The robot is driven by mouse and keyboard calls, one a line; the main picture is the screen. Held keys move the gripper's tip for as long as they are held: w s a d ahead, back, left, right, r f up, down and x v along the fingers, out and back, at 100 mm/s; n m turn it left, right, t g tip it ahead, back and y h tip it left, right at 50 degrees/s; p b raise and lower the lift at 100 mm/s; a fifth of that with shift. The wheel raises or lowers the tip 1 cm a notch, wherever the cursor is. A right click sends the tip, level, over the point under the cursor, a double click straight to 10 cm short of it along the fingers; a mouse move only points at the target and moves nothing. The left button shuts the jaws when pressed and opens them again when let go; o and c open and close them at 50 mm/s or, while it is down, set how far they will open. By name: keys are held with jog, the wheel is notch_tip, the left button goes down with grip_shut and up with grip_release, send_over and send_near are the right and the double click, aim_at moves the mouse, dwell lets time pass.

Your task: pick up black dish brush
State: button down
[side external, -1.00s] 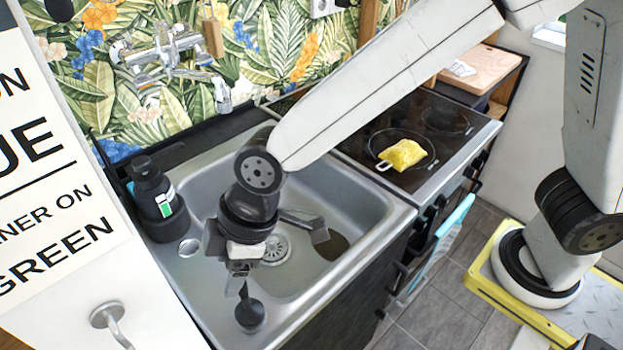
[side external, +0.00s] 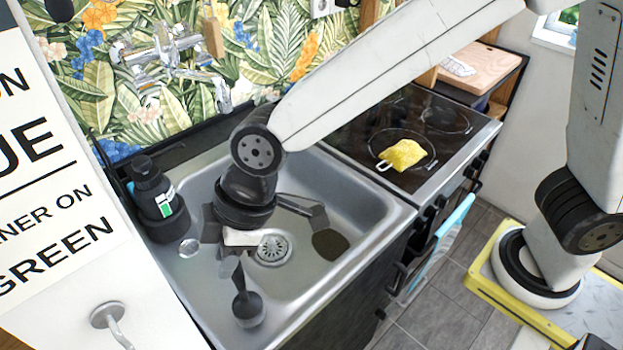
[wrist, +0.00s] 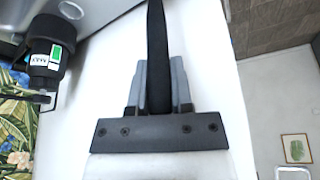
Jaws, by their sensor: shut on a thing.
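The black dish brush (side external: 247,308) hangs from my gripper over the front edge of the sink, its round head lowest and its thin handle running up into the jaws. My gripper (side external: 231,262) is shut on the handle. In the wrist view the dark handle (wrist: 157,45) stands between the two grey fingers of my gripper (wrist: 160,85), and the brush head is out of the picture. From the side, the fingertips are small and partly hidden by my wrist.
The metal sink (side external: 350,195) lies beneath and behind my gripper. A dark oval thing (side external: 330,243) lies in its basin. A black bottle (side external: 153,187) stands at the left rim, below the tap (side external: 165,50).

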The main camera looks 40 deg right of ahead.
notch_tip(320, 180, up, 8)
jog(key=shift+f, duration=0.3)
dwell(0.6)
